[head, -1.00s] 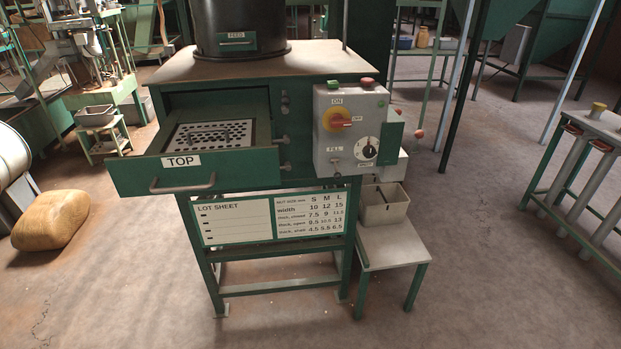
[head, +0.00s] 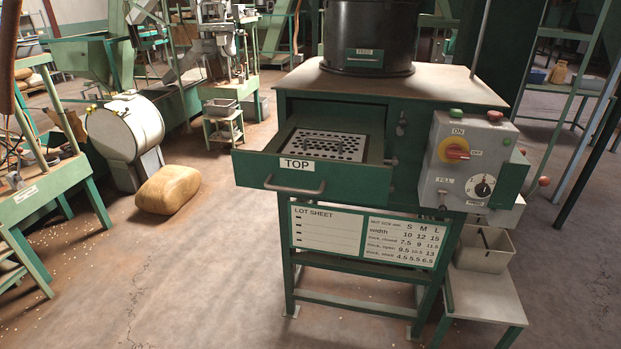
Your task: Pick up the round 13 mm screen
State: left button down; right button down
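A perforated metal screen with round dark holes (head: 335,146) lies in the open drawer marked TOP (head: 246,168) of the green sorting machine. A small handle stands on the screen toward its left side. I cannot read any hole size on it, so I cannot tell if it is the 13 mm one. No other screen can be made out in the head view. Neither of my grippers is in view.
A grey control box (head: 468,165) juts from the machine's right front. A low stand with a pale bin (head: 484,250) is beside it. A tan sack (head: 168,190) and a workbench (head: 45,190) are at left. Floor between bench and machine is mostly clear.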

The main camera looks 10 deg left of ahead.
aim_at(347, 146)
jog(key=u, duration=0.95)
jog(key=i, duration=1.15)
jog(key=z, duration=1.3)
